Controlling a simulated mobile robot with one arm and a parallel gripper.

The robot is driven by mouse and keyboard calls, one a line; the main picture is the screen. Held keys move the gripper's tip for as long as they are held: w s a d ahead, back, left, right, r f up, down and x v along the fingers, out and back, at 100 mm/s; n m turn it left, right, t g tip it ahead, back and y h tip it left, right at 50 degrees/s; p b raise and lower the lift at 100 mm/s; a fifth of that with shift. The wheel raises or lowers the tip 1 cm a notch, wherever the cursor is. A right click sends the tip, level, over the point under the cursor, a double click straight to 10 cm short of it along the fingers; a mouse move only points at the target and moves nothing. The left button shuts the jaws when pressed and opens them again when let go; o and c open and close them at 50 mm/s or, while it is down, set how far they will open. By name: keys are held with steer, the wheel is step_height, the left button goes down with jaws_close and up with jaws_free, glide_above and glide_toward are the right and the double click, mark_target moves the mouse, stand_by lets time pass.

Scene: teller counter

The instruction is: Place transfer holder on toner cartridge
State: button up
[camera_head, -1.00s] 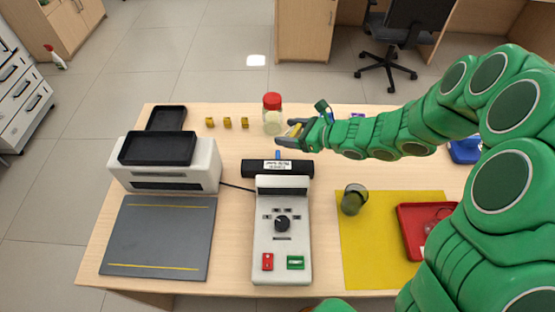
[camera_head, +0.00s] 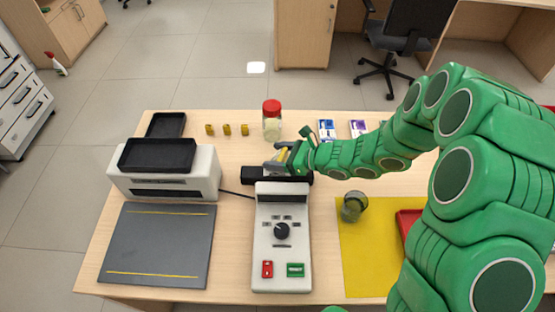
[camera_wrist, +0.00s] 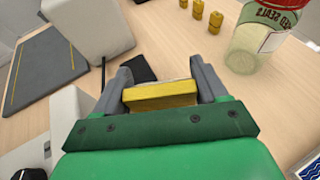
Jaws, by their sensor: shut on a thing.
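The transfer holder is a small yellow block (camera_wrist: 160,96) held between my gripper's fingers in the wrist view. My gripper (camera_head: 279,158) is shut on it at the far side of the counter, over the toner cartridge (camera_head: 254,176). The toner cartridge is a long black bar lying crosswise behind the grey-white device. A dark part of it (camera_wrist: 138,66) shows just beyond the fingers in the wrist view. My gripper hides its middle and label in the head view. I cannot tell whether the holder touches the cartridge.
A jar with a red lid (camera_head: 271,120) stands close behind my gripper. Three small yellow pieces (camera_head: 227,129) are in a row at the back. A printer (camera_head: 205,175) is on the left, and the grey-white device (camera_head: 282,240) is in front.

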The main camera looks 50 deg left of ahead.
steer(key=shift+f, duration=1.1)
steer(key=shift+f, duration=0.1)
steer(key=o, duration=0.8)
steer(key=shift+w+d, duration=0.1)
steer(key=shift+d, duration=0.05)
steer(key=v, duration=1.1)
steer(key=shift+w+d+r, duration=0.1)
steer(key=shift+d+r, duration=0.1)
steer(key=shift+d, duration=0.1)
